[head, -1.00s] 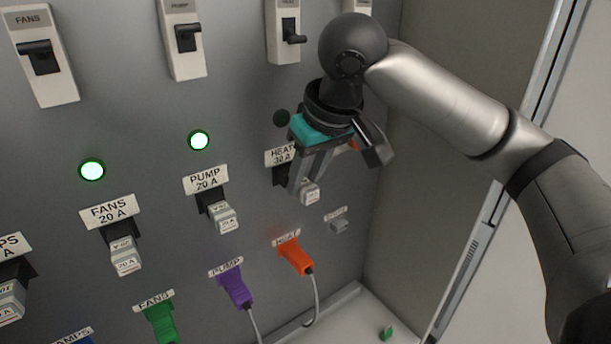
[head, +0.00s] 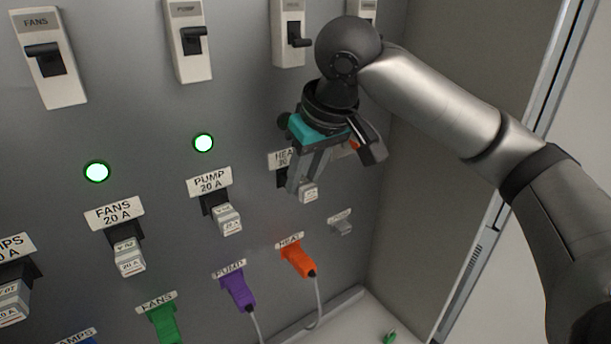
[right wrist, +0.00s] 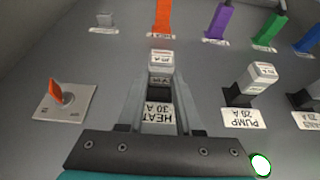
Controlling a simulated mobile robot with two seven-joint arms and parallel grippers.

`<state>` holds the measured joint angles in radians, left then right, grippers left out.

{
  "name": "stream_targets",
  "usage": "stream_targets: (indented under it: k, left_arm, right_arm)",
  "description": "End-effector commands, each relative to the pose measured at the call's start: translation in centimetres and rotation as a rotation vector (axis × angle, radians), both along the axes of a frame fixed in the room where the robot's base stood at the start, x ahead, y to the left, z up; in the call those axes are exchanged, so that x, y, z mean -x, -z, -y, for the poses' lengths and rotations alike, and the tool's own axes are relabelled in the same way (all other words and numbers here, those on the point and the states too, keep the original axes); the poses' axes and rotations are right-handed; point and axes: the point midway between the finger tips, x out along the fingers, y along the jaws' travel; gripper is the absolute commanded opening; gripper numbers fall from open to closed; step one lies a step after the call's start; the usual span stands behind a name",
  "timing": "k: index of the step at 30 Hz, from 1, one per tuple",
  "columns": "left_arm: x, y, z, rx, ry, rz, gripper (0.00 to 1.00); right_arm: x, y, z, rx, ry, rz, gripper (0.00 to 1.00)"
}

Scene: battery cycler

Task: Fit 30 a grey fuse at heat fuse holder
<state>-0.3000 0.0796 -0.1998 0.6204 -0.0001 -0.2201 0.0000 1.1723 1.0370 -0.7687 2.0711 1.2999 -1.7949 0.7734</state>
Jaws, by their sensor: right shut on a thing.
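My right gripper (head: 305,188) is at the heat fuse holder and shut on a grey fuse (head: 309,193). In the right wrist view the fuse (right wrist: 161,60) shows between the fingertips (right wrist: 160,68), its pale printed end facing out. The black heat fuse holder (right wrist: 159,82) lies directly behind the fuse, above the upside-down HEAT 30 A label (right wrist: 158,118). Fuse and holder are in line and look touching; how deep the fuse sits is hidden by the fingers. In the head view the gripper partly covers the holder and label (head: 281,158). My left gripper is out of view.
The pump fuse (head: 229,220) and fans fuse (head: 129,257) sit in neighbouring holders to the left. Below are an orange plug (head: 298,260), a purple plug (head: 238,290) and a small grey part (head: 341,228). An orange-lever switch (right wrist: 57,95) is beside the gripper.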

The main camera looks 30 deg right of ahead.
Motion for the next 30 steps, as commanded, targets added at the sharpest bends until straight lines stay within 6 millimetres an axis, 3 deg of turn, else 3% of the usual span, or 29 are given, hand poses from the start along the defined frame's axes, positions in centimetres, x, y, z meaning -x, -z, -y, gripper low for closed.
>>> stream_targets:
  k: [4, 5, 14, 23, 30]
  left_arm:
    - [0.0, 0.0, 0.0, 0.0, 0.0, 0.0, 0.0]
    - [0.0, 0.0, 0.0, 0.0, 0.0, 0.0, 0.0]
    - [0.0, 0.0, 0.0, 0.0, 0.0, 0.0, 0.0]
    - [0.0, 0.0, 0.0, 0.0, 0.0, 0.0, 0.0]
    - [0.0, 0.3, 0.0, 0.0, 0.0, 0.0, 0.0]
  right_arm:
    - [0.0, 0.0, 0.0, 0.0, 0.0, 0.0, 0.0]
    - [0.0, 0.0, 0.0, 0.0, 0.0, 0.0, 0.36]
    - [0.0, 0.0, 0.0, 0.0, 0.0, 0.0, 0.69]
    - [0.1, -0.2, 0.0, 0.0, 0.0, 0.001, 0.69]
    - [1.4, -3.7, 0.0, -0.001, 0.0, 0.007, 0.69]
